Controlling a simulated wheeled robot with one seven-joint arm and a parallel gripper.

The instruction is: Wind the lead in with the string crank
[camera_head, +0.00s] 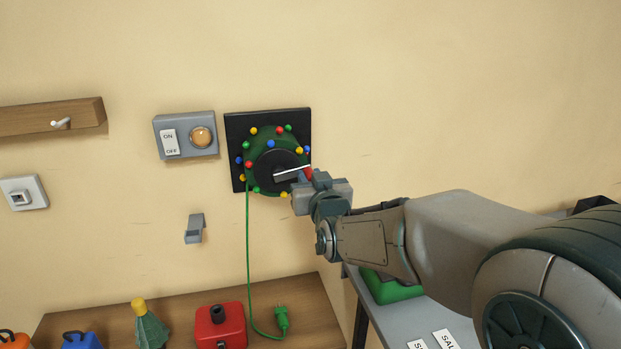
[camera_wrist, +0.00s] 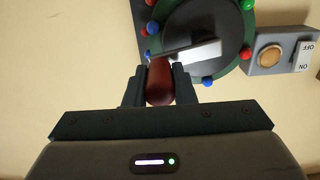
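The string crank is a round dark green reel (camera_head: 262,157) on a black wall plate (camera_head: 236,128), ringed with small coloured bulbs. Its pale crank arm (camera_head: 290,174) points right and ends in a red handle (camera_head: 308,172). In the wrist view the red handle (camera_wrist: 160,84) sits between my gripper's (camera_wrist: 160,72) two fingers, with a finger against each side. The green lead (camera_head: 249,250) hangs from the reel's left side down to the wooden shelf, where its green plug (camera_head: 282,318) hangs or rests; I cannot tell which.
A switch box (camera_head: 186,136) with ON/OFF rocker and amber lamp is left of the reel.

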